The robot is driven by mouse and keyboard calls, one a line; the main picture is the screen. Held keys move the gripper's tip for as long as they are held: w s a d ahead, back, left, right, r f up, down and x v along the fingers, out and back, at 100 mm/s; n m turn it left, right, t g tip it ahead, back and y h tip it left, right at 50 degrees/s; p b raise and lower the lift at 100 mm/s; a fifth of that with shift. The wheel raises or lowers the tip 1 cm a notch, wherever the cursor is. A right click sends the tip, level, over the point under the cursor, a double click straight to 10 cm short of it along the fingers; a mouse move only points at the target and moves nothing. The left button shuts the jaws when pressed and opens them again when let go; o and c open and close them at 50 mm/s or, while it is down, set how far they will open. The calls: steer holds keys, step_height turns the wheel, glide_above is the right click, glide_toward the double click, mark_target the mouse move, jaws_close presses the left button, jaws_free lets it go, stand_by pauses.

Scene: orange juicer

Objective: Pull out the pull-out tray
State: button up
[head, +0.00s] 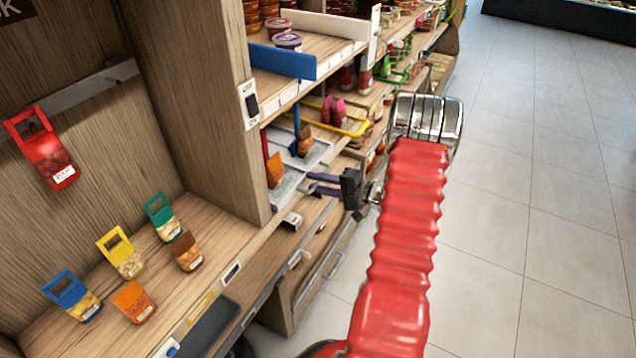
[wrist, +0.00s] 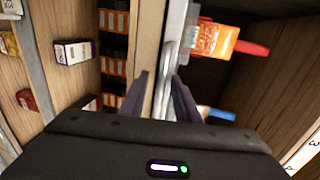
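The pull-out tray (head: 287,187) is a grey metal tray at the middle shelf, with small orange packets on it. In the wrist view its grey metal front edge (wrist: 171,62) runs upright in the picture. My gripper (head: 312,183) reaches in from the right at the tray's front. In the wrist view my gripper's two dark fingers (wrist: 160,88) are apart, one on each side of the metal edge. I see gaps, so it does not look clamped. The exact contact is too small to tell.
Wooden shelves with hanging packets (head: 122,259) stand at the left, with an upright post (head: 212,110) beside the tray. A blue divider (head: 282,62) is above it. Drawers with bar handles (head: 333,266) are below. The tiled floor (head: 545,150) at the right is clear.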

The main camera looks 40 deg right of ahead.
steer(key=shift+c, duration=0.2)
jaws_close()
